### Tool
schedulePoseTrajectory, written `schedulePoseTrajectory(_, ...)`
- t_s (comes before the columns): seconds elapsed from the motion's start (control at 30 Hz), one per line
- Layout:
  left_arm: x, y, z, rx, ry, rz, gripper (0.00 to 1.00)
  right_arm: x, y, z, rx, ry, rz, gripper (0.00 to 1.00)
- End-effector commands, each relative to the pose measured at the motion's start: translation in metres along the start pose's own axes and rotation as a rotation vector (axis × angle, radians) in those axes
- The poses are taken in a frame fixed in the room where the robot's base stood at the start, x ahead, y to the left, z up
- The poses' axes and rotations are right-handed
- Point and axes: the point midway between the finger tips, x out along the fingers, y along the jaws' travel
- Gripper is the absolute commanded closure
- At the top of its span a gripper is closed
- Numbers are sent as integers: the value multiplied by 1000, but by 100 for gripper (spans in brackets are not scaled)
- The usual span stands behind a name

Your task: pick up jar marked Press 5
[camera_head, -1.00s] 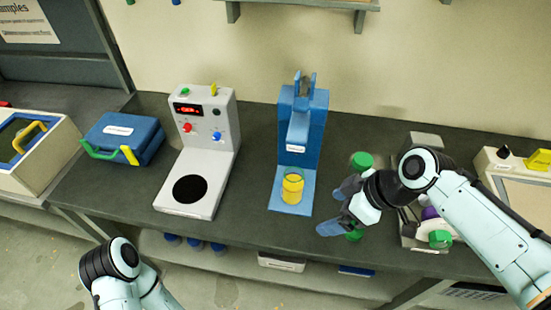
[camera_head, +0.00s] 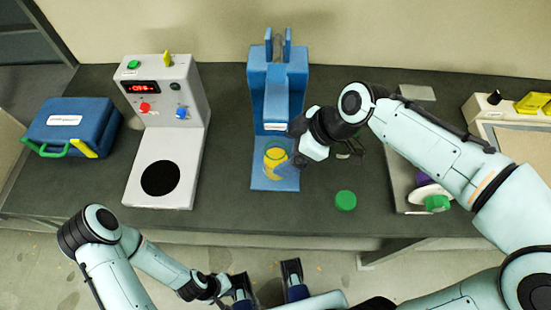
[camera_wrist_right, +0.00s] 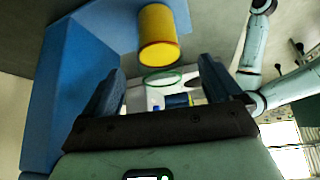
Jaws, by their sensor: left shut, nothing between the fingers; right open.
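A clear jar with yellow contents (camera_head: 276,158) stands on the base of the blue press (camera_head: 283,95). Its marking cannot be read. In the right wrist view, the yellow contents (camera_wrist_right: 158,38) lie ahead of the fingers, and a greenish ring that looks like the jar's glass rim lies between the fingertips. My right gripper (camera_wrist_right: 163,84) is open, with one finger on each side of that ring. My left gripper (camera_head: 220,286) is low in front of the table, shut and empty.
A green lid (camera_head: 345,201) lies on the table right of the press. A grey machine (camera_head: 175,120) and a blue case (camera_head: 72,128) stand to the left. A grey tray (camera_head: 403,190) with a green-lidded item (camera_head: 437,203) is at the right, partly behind my right arm.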

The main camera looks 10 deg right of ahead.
Motion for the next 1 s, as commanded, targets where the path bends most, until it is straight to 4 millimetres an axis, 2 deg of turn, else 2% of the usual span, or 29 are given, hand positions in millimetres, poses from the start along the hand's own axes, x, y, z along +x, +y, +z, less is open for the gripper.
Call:
schedulePoseTrajectory(0.4, 4, 0, -3, 1, 8, 2, 100, 52, 0, 0, 1, -2, -2, 8)
schedulePoseTrajectory(0.67, 3, 0, -3, 1, 8, 2, 100, 54, 0, 0, 1, 0, 0, 8)
schedulePoseTrajectory(0.7, 3, 0, -3, 1, 8, 2, 100, 54, 0, 0, 1, 0, 0, 15)
schedulePoseTrajectory(0.87, 3, 0, -3, 1, 8, 2, 100, 54, 0, 0, 1, 0, 0, 67)
schedulePoseTrajectory(0.9, 3, 0, -3, 1, 8, 2, 100, 54, 0, 0, 1, 0, 0, 71)
schedulePoseTrajectory(0.93, 3, 0, -3, 1, 8, 2, 100, 54, 0, 0, 0, 1, 1, 71)
schedulePoseTrajectory(0.97, 4, 0, -3, 1, 8, 2, 100, 54, 0, 0, 0, 1, 1, 77)
schedulePoseTrajectory(1.0, 4, 0, -3, 1, 8, 2, 100, 54, 0, 0, 0, 1, 1, 77)
